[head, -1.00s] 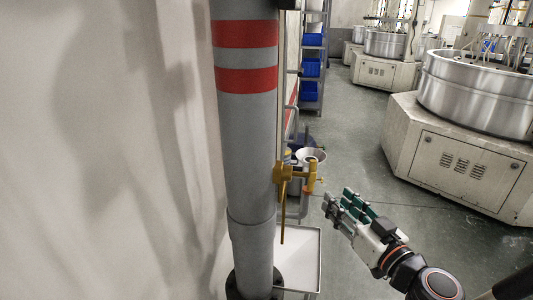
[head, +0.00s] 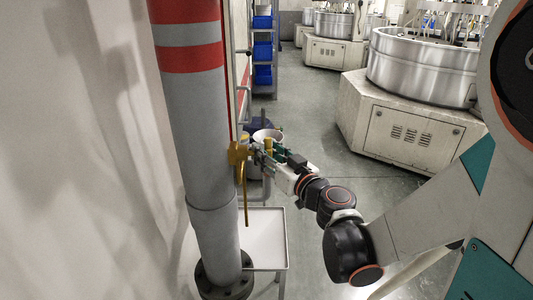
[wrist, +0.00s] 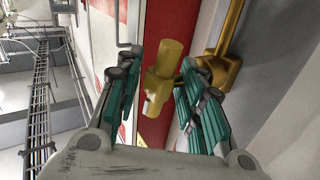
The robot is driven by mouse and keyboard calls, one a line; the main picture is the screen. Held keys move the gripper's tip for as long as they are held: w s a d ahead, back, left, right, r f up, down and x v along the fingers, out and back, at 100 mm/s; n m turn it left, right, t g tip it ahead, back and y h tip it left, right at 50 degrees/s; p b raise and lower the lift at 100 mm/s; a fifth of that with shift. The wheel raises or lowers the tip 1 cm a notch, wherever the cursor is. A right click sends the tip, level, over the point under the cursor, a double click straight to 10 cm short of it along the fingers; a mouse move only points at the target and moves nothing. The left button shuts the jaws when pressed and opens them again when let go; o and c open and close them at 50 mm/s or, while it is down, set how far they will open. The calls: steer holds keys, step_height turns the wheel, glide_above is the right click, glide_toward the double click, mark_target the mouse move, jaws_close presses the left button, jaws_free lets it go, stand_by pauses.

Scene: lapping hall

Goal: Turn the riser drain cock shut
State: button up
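The riser (head: 195,120) is a thick grey pipe with red bands at the left of the head view. The brass drain cock (head: 238,153) sticks out from its right side, with a thin spout hanging down. My gripper (head: 261,151) is at the cock, its teal-padded fingers partly hiding the cock's outer end. In the wrist view, the brass handle piece (wrist: 165,78) lies between the spread fingers of my gripper (wrist: 160,58), with a gap visible on the left side. The right finger overlaps the brass body (wrist: 222,72) behind it; contact there cannot be told.
A white tray stand (head: 265,235) is below the spout, beside the riser's dark base flange (head: 225,280). A pale bucket (head: 268,135) stands behind the gripper. Shelving with blue bins (head: 263,50) and lapping machines (head: 410,135) are farther back. The floor between is clear.

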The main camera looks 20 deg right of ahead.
jaws_close()
steer(key=shift+r+p, duration=0.15)
steer(key=shift+p, duration=0.25)
steer(key=shift+r+m+g+p, duration=0.1)
steer(key=shift+m+g+p, duration=0.4)
steer(key=shift+g+p, duration=0.45)
steer(key=m+g+p, duration=0.1)
steer(key=g+p, duration=0.1)
steer(key=p, duration=0.2)
steer(key=shift+r+g, duration=0.1)
steer(key=shift+g, duration=0.15)
steer(key=m+g+p, duration=0.2)
steer(key=g+p, duration=0.1)
steer(key=g, duration=0.1)
steer(key=shift+w+g+p, duration=0.1)
steer(key=shift+g+p, duration=0.2)
steer(key=shift+p, duration=0.05)
steer(key=m+g, duration=0.1)
steer(key=g, duration=0.1)
steer(key=m+g+y+p, duration=0.1)
steer(key=g, duration=0.1)
steer(key=shift+f+g, duration=0.3)
steer(key=shift+f, duration=0.05)
